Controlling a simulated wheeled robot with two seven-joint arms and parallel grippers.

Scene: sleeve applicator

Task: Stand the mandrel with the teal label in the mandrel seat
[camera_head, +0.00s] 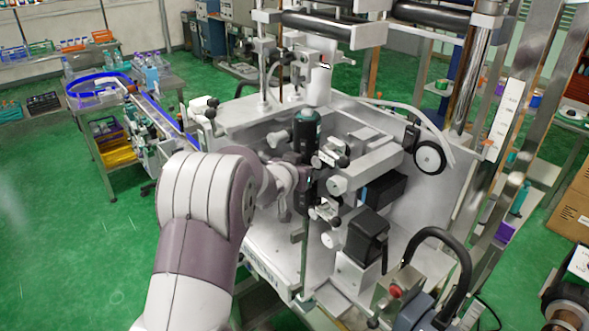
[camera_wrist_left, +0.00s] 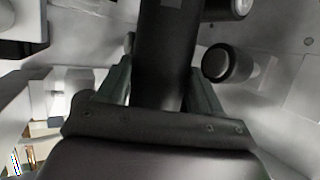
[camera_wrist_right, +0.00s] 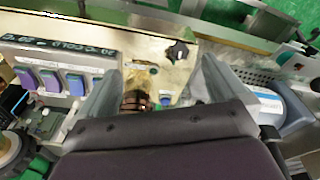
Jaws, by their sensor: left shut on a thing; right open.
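A dark upright cylinder with a dark teal top (camera_head: 307,125), which looks like the mandrel, stands out in the middle of the machine in the head view. My left gripper (camera_head: 303,182) reaches in from the left and is shut on its lower part. In the left wrist view the black cylinder (camera_wrist_left: 168,45) runs up between the fingers of the left gripper (camera_wrist_left: 165,70). The label itself is not clear there. I cannot pick out the mandrel seat. My right gripper (camera_wrist_right: 160,70) is open and empty in the right wrist view, and out of the head view.
Grey machine brackets and black motor housings (camera_head: 368,238) crowd close on the right of the mandrel. A black roller (camera_wrist_left: 222,62) is near the left gripper. The right wrist view shows a switch panel (camera_wrist_right: 60,70) and a tan board (camera_wrist_right: 185,75) beneath the fingers.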

